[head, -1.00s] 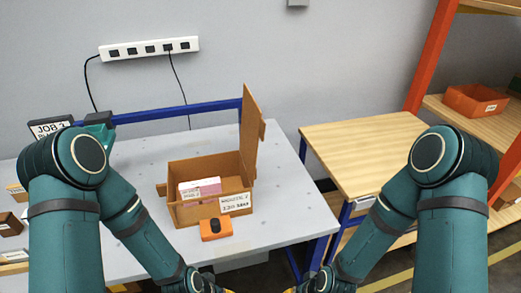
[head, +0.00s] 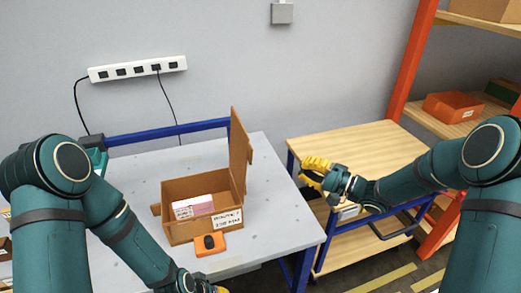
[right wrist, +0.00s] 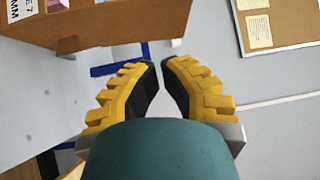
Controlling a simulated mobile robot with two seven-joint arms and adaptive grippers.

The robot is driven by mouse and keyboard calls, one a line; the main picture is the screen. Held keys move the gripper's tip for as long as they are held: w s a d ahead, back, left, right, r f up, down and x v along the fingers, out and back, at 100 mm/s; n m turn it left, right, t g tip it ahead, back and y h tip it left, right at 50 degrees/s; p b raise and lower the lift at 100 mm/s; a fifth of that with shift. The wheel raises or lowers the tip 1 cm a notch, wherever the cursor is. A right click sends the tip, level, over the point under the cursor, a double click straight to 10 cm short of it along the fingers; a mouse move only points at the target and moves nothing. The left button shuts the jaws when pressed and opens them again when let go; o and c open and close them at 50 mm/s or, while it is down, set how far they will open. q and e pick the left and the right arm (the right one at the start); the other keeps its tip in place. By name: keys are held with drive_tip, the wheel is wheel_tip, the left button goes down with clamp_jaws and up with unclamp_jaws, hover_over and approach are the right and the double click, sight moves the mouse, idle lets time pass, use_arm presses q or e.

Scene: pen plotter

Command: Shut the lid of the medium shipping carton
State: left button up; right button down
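The brown shipping carton (head: 182,233) stands on the grey table with its lid (head: 240,155) upright along its right side, so the top is open. A pink and white box (head: 195,206) lies inside. My right gripper (head: 305,170) is to the right of the carton and lid, apart from them, in front of the wooden table. In the right wrist view its fingertips (right wrist: 161,62) are almost together with nothing between them, and part of the carton (right wrist: 110,22) shows at upper left. Only a yellow bit of my left gripper (head: 222,290) shows at the bottom edge.
An orange block with a dark top (head: 210,245) sits against the carton's front. A wooden-topped table (head: 350,145) stands to the right beyond a gap. A blue rail (head: 165,132) runs along the grey table's (head: 275,190) back. Shelves with an orange bin (head: 452,107) stand far right.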

drive_tip(key=w+a+r, duration=0.2)
drive_tip(key=w+a, duration=0.1)
drive_tip(key=a, duration=0.9)
drive_tip(key=shift+w+r+g+y, duration=0.2)
drive_tip(key=shift+w+g+y, duration=0.1)
drive_tip(key=shift+g, duration=0.1)
drive_tip(key=shift+a, duration=0.15)
